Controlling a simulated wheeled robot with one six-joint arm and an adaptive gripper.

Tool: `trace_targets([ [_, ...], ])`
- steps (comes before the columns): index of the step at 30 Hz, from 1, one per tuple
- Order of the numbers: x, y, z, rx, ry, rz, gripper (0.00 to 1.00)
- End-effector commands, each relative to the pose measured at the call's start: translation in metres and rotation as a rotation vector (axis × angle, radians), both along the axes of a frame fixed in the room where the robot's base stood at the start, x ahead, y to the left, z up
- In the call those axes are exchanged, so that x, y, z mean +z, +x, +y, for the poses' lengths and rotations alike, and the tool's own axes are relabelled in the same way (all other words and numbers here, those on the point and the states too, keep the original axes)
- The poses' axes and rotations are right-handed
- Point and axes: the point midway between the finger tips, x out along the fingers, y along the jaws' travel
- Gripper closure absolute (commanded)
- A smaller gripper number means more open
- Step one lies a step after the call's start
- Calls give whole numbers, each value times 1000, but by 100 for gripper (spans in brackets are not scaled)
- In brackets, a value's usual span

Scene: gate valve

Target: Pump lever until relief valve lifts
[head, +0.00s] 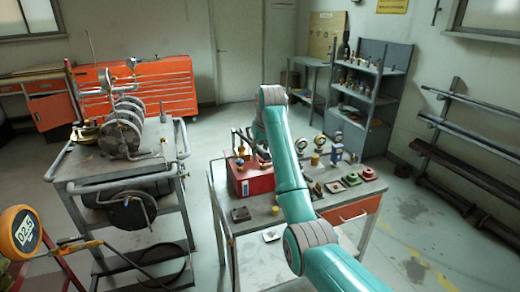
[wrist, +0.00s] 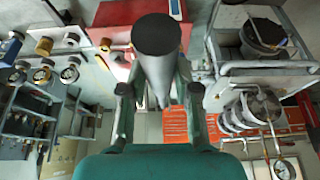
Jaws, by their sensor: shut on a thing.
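The red pump box (head: 258,178) stands on the middle workbench in the head view. Its red body also shows at the top of the wrist view (wrist: 112,14). The pump lever (wrist: 157,62), a grey bar with a dark round end, points toward the wrist camera. My gripper (wrist: 160,98) has one finger on each side of the lever and is shut on it. In the head view my teal arm hides much of the gripper and lever. An orange digital gauge (head: 22,233) at the left edge reads about 02.5. I cannot tell which fitting is the relief valve.
A grey cart (head: 110,172) with coiled pipework and a hose stands at the left. Small gauges (head: 302,146) and coloured fittings (head: 350,178) lie on the workbench right of my arm. A shelf rack (head: 365,95) and an orange cabinet (head: 165,85) stand behind. Floor shows at right.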

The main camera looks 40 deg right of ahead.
Motion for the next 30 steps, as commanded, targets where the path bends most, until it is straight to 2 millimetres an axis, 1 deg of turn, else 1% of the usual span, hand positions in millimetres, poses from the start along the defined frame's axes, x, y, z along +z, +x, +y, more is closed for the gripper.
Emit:
trace_targets([
  [5,-16,0,0,0,-10,-36,100],
  [17,-73,-3,1,0,-58,-203,100],
  [25,-116,-2,0,0,-94,-329,100],
  [30,-135,2,-1,0,-113,-393,100],
])
